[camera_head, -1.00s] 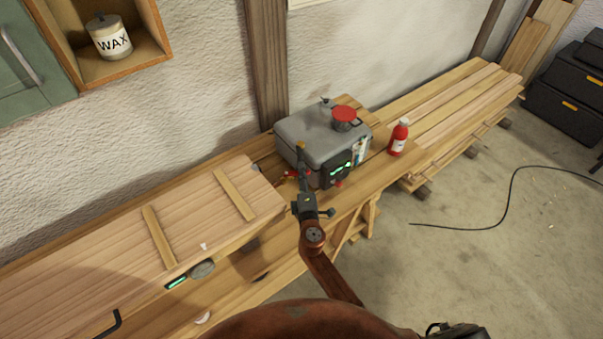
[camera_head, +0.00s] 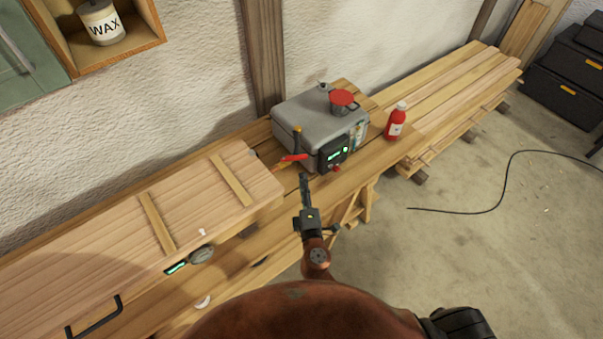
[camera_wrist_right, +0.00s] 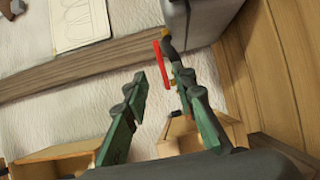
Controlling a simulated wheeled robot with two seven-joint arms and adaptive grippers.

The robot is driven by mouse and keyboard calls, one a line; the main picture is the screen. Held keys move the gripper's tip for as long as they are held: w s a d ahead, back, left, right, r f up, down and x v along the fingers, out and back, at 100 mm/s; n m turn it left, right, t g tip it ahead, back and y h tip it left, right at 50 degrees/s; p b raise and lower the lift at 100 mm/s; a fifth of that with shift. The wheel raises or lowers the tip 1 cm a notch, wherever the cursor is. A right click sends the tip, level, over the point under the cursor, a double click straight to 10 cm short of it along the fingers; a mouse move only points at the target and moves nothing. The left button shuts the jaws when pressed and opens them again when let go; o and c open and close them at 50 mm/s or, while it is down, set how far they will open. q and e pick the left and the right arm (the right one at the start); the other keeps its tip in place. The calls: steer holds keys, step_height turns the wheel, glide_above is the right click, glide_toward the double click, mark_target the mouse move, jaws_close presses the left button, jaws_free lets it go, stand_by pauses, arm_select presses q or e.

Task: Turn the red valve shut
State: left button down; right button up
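The red valve (camera_head: 293,157) has a red lever at the near left corner of the grey steam unit (camera_head: 318,118), by the end of the wooden box. Its lever lies roughly sideways in the head view; whether the valve is shut I cannot tell. In the right wrist view, the red lever (camera_wrist_right: 161,64) shows beyond my fingertips. My right gripper (camera_head: 303,178) is just below and in front of the valve, apparently apart from it. In the right wrist view, the right gripper (camera_wrist_right: 160,76) has its fingers spread with nothing between them. My left gripper is not in view.
A red bottle (camera_head: 396,121) stands right of the unit. Stacked planks (camera_head: 450,92) lie behind it. A black cable (camera_head: 500,180) lies on the open floor.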

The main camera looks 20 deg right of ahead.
steer(key=shift+s, duration=0.4)
steer(key=shift+c, duration=0.4)
